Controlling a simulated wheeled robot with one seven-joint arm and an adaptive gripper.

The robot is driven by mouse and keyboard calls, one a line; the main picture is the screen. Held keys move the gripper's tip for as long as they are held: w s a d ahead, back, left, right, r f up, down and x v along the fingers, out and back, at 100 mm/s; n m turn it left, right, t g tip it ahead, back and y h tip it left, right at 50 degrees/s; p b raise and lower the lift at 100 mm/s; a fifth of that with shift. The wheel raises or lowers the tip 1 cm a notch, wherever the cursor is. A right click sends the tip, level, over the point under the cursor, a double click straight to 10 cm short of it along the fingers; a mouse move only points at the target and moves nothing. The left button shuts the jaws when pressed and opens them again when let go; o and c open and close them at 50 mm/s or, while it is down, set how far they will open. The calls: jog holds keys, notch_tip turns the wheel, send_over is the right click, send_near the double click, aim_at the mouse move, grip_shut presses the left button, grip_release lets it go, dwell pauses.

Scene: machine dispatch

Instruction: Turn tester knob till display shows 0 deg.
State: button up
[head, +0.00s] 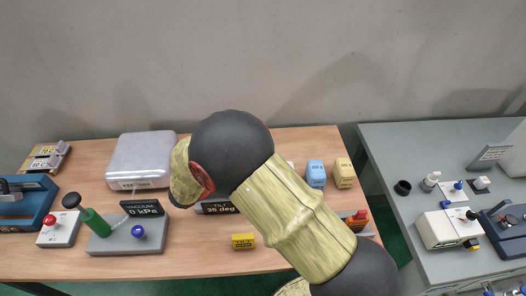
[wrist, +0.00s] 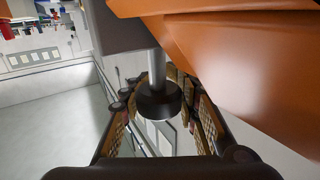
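The tester's dark display (head: 218,208) reads "TILT 36 deg" in the head view. It is partly covered by my arm, and the tester's knob is not visible there. My gripper is hidden behind my arm in the head view. In the wrist view my gripper (wrist: 162,92) has its two fingers apart, with yellowish pads on their inner sides. A dark round cylinder on a grey shaft (wrist: 157,70) shows in front of the gap between the fingers. I cannot tell whether it is the tester knob or whether the fingers touch it.
A vacuum unit (head: 100,245) with a green handle and blue knob stands left, its display (head: 142,208) reading 0 kPa. A silver box (head: 140,160) is behind it. A yellow block (head: 243,241) lies near the front edge. A grey table (head: 400,150) stands right. Large orange surfaces (wrist: 250,70) crowd the wrist view.

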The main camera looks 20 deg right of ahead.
jog(key=o, duration=0.3)
jog(key=v, duration=1.2)
jog(key=shift+o, duration=0.4)
jog(key=shift+w+d, duration=0.1)
